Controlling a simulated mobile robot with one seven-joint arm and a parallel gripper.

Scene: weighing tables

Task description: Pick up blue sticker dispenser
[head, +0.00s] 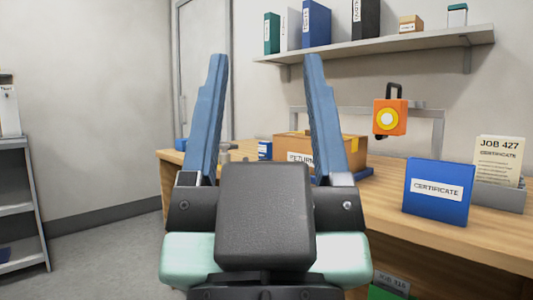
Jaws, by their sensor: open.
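A blue, block-shaped dispenser (437,190) with a white label reading CERTIFICATE stands upright on the wooden table, near its front edge at the right. It looks like the blue sticker dispenser. My gripper (266,60) is in the middle of the view with its two blue fingers wide apart and nothing between them. It is to the left of the dispenser and does not touch it. My gripper partly hides the table's left part.
A cardboard box (327,146) marked RETURN and a small blue box (265,149) sit behind my fingers. A grey holder with JOB 427 papers (498,160) is right of the dispenser. An orange device (391,117) is behind it. A shelf (390,46) hangs above.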

